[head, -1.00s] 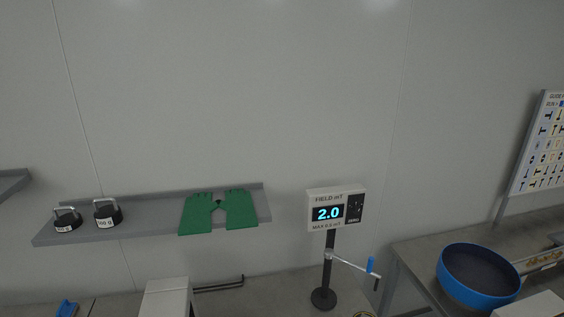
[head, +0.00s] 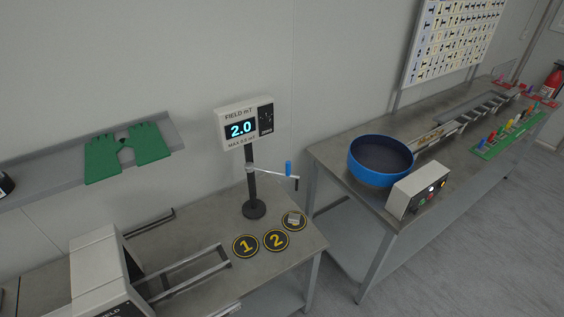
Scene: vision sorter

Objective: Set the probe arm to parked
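The probe arm (head: 266,172) is a thin light rod with a blue grip (head: 288,168) and a dark tip at its outer end. It sticks out to the right from a black post (head: 252,190) on a round base. The post carries a white field meter (head: 243,123) whose screen reads 2.0. A round pad with a small grey symbol or object (head: 294,221) lies on the table below the rod's outer end. Beside it are pads marked 1 (head: 245,246) and 2 (head: 276,240). Neither of my grippers shows.
A white device with rails (head: 97,270) stands at the left of the metal table. A gap separates this table from another bench with a blue bowl (head: 380,160), a control box (head: 417,190) and a green rack (head: 508,137).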

